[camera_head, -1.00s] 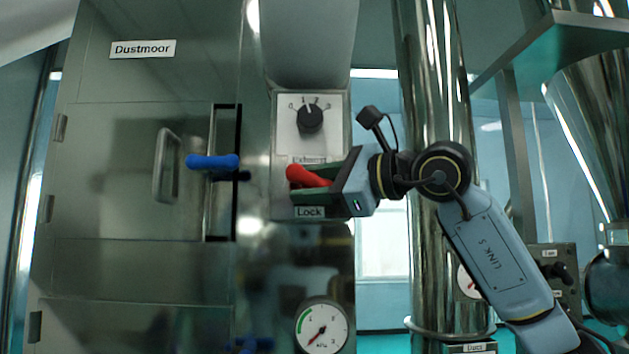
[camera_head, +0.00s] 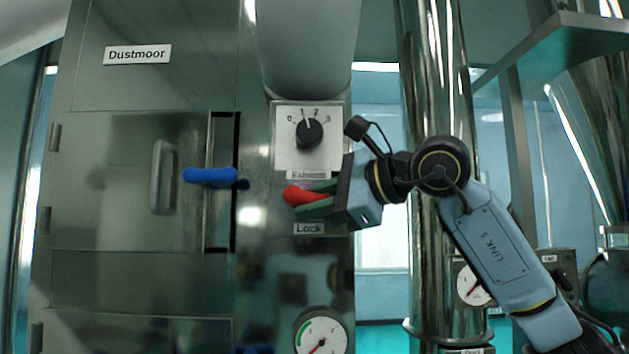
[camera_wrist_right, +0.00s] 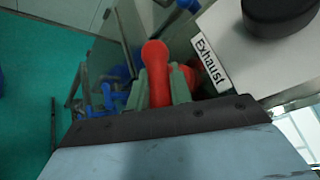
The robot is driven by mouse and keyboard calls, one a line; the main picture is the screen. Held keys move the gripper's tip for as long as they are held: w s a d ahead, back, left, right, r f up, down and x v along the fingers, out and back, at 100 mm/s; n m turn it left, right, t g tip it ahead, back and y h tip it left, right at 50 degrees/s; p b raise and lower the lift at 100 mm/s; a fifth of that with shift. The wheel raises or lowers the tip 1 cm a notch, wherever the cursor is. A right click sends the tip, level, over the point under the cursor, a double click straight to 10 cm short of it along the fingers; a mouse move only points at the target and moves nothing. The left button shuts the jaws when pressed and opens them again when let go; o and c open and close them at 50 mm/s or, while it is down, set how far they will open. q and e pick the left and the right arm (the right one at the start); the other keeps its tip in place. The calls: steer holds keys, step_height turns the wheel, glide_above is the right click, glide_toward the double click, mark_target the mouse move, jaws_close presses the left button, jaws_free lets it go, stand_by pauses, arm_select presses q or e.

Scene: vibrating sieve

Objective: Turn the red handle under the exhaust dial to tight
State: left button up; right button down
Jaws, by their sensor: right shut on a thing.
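The red handle (camera_head: 299,196) sits under the black exhaust dial (camera_head: 310,132), between the "Exhaust" label and the "Lock" label (camera_head: 308,229). It lies nearly level, its rounded end pointing left. My right gripper (camera_head: 322,198) comes in from the right with its green fingers closed around the handle's shaft. In the right wrist view the red handle (camera_wrist_right: 156,72) stands between the two fingers (camera_wrist_right: 160,88), its round end sticking out beyond them. Its pivot is partly hidden by the fingers. My left gripper is not in view.
A steel cabinet door with a grab handle (camera_head: 163,177) and a blue lever (camera_head: 210,176) stands to the left. A pressure gauge (camera_head: 321,332) is below. A shiny vertical pipe (camera_head: 435,90) stands behind my right arm. Open space lies between panel and pipe.

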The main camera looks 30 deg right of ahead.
steer(key=shift+r+n+g+h, duration=0.3)
steer(key=shift+g, duration=0.1)
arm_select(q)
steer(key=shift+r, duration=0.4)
arm_select(e)
steer(key=shift+f+n+g+h, duration=0.15)
steer(key=shift+n+g+h, duration=0.25)
steer(key=shift+g+h, duration=0.15)
steer(key=c, duration=1.3)
jaws_free()
arm_select(q)
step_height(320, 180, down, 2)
steer(key=shift+b, duration=1.05)
arm_select(e)
steer(key=v, duration=1.3)
steer(key=shift+s+d, duration=0.15)
steer(key=shift+s, duration=0.05)
